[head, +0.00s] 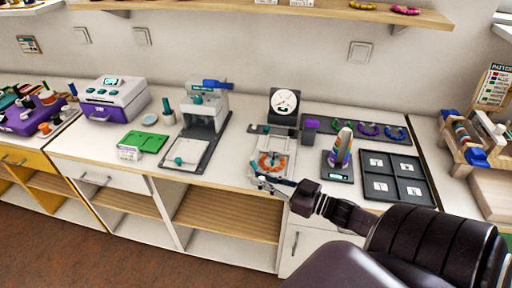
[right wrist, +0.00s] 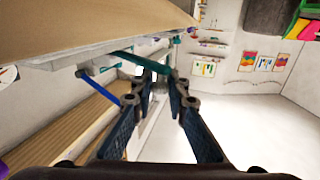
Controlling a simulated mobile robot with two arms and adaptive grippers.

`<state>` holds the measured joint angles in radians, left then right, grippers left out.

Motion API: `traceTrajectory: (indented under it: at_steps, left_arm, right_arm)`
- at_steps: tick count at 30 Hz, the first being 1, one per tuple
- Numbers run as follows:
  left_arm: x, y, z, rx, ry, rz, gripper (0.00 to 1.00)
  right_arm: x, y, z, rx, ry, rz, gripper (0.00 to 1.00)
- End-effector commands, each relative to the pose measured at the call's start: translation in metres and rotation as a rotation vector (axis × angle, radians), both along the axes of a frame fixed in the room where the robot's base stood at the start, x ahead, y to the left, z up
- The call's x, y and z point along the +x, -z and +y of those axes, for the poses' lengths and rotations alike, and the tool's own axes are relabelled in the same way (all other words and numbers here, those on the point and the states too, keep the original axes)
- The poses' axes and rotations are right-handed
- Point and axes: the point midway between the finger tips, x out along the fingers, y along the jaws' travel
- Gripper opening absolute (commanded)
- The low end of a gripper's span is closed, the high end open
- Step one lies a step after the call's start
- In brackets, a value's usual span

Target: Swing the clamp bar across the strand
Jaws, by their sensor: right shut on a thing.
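The bead board (head: 285,172) is a pale plate at the front edge of the counter, with an orange ring-shaped strand (head: 271,162) on it. My right gripper (head: 261,180) is at the board's front left corner, low by the counter edge. In the right wrist view, the fingers of the right gripper (right wrist: 160,82) are closed around the end of a teal bar (right wrist: 135,61), which looks like the clamp bar. The fingers partly hide the bar's end. The strand cannot be made out in the wrist view. My left gripper is not in view.
A dial gauge (head: 285,102) stands behind the board. A scale with a striped cone (head: 343,145) and a dark sorting tray (head: 398,178) are to the right. A press (head: 207,105) stands to the left. Open shelves (head: 228,213) lie below the counter edge.

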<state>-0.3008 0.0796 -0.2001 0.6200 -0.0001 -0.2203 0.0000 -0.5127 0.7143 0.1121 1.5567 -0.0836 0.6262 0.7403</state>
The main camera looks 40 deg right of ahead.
Motion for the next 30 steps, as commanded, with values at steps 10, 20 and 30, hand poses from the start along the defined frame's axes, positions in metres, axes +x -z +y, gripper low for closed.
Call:
traceTrajectory:
  at_steps: [10,20,30]
  left_arm:
    - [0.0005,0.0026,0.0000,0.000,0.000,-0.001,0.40]
    - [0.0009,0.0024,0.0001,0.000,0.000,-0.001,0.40]
    - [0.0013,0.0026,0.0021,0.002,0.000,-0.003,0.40]
  right_arm:
    - [-0.0013,-0.0003,-0.0034,0.001,-0.036,-0.001,0.00]
    - [-0.0012,-0.0003,-0.0034,0.000,-0.034,-0.001,0.24]
    - [-0.0015,0.0000,-0.0034,0.000,-0.034,0.000,0.33]
